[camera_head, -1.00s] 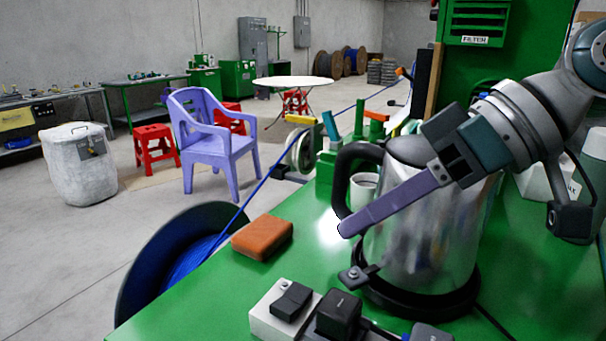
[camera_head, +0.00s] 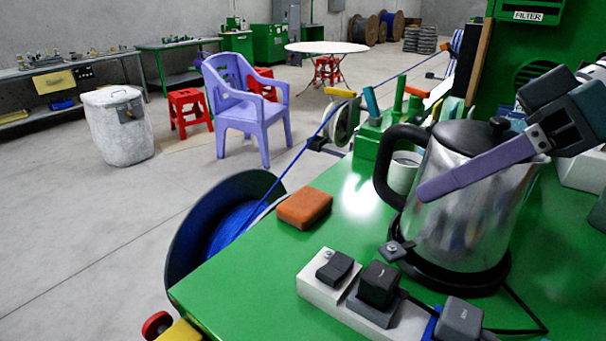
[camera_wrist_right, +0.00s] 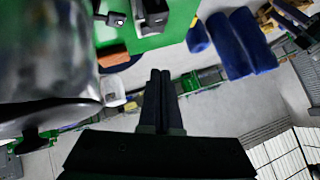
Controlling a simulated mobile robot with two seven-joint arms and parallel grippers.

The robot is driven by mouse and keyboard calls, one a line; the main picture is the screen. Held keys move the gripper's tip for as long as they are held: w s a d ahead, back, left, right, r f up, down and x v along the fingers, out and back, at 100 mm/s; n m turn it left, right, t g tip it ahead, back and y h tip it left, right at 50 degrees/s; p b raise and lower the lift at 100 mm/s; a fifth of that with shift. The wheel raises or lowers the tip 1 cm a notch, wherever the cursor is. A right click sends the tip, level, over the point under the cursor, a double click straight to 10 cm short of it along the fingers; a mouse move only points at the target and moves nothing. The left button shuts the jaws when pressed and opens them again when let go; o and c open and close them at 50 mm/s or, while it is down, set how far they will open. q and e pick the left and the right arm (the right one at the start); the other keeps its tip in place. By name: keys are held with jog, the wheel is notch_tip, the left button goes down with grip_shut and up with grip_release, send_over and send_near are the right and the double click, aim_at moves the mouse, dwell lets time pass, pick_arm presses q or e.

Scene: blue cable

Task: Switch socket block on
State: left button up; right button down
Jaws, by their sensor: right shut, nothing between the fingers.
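The white socket block (camera_head: 316,286) lies near the front of the green table in the head view. It has a black rocker-like switch (camera_head: 335,268) at its left end and dark plugs (camera_head: 378,284) further along. Whether the switch is on cannot be told. My right gripper (camera_head: 424,190) is shut and empty, with its purple finger in front of the steel kettle, above and right of the block and apart from it. In the right wrist view the shut fingers (camera_wrist_right: 160,76) point toward the table, and the switch (camera_wrist_right: 115,19) shows at the top edge. My left gripper is not in view.
The kettle (camera_head: 465,215) with its black handle and base stands right behind the block. An orange-brown brick (camera_head: 304,207) lies at the table's left edge. A white mug (camera_head: 403,175) stands behind the kettle handle. A blue cable reel (camera_head: 225,225) is beside the table. Table between brick and block is clear.

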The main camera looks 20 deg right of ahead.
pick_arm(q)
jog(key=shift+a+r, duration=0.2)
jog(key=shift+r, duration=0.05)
pick_arm(e)
jog(key=shift+s, duration=0.1)
jog(key=p, duration=0.1)
send_near(319, 268)
jog(key=w+a, duration=0.3)
jog(key=shift+f, duration=0.15)
jog(key=shift+s+a+f, duration=0.1)
jog(key=shift+s+f, duration=0.1)
jog(key=shift+f, duration=0.35)
jog(key=shift+s+a+f, duration=0.15)
jog(key=shift+f, duration=0.45)
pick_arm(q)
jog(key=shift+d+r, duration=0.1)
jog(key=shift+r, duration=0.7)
pick_arm(e)
jog(key=shift+s+a+f, duration=0.1)
jog(key=shift+a+f, duration=0.05)
jog(key=shift+f, duration=0.5)
